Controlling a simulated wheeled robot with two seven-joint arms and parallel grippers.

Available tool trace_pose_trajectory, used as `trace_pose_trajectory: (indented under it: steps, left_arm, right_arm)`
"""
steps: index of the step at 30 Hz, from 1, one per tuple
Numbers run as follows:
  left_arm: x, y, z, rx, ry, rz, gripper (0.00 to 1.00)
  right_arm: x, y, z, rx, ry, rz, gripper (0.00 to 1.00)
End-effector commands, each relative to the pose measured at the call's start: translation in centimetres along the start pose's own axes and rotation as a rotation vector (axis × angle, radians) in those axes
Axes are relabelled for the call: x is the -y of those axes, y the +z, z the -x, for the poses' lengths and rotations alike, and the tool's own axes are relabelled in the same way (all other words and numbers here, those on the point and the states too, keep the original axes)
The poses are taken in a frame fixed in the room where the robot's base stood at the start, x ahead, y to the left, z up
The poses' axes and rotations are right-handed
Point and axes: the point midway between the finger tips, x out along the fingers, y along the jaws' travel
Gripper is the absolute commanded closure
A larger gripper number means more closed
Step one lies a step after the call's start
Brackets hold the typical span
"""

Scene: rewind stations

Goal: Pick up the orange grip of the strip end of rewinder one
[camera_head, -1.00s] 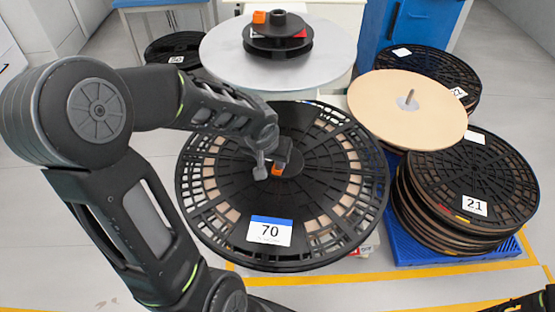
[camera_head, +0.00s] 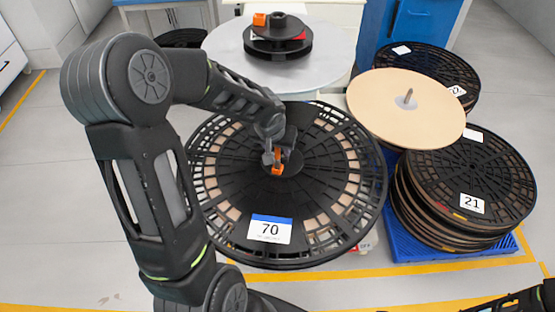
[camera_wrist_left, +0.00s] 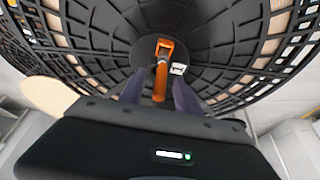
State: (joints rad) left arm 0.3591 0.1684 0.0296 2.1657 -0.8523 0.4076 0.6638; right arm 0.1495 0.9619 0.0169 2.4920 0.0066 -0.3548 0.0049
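The orange grip (camera_head: 277,169) sits at the hub of the large black reel (camera_head: 325,215) labelled 70. In the left wrist view the orange grip (camera_wrist_left: 162,72) stands out lengthwise, between the two dark fingers of my left gripper (camera_wrist_left: 160,92). The fingers are apart, with a gap on each side of the grip. In the head view my left gripper (camera_head: 273,156) is right at the grip and partly hides it. A small white piece (camera_wrist_left: 178,69) shows beside the grip in the wrist view.
A round grey table (camera_head: 225,55) behind holds a small black spool (camera_head: 278,42) with another orange piece (camera_head: 259,19). To the right are a tan disc (camera_head: 385,105) and stacked black reels (camera_head: 470,180) on a blue pallet (camera_head: 400,240). Floor at left is clear.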

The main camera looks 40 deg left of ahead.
Motion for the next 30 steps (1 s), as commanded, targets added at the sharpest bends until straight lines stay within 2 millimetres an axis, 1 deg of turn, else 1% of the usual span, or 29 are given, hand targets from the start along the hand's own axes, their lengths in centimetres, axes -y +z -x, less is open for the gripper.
trace_pose_trajectory:
  steps: [6,18,21,30]
  left_arm:
    - [0.00,0.01,0.02,0.000,0.000,0.000,0.61]
    - [0.00,0.01,0.02,0.000,0.000,0.000,0.93]
    - [0.00,0.01,0.02,0.000,0.000,0.000,1.00]
    - [0.00,0.01,0.02,0.000,0.000,0.000,1.00]
  right_arm:
    - [0.01,0.00,0.01,0.000,0.000,0.000,0.64]
    - [0.01,-0.01,0.01,0.000,0.000,0.000,0.64]
    - [0.01,-0.01,0.01,0.000,0.000,0.000,0.64]
    - [0.01,-0.02,0.01,0.000,0.000,0.000,0.64]
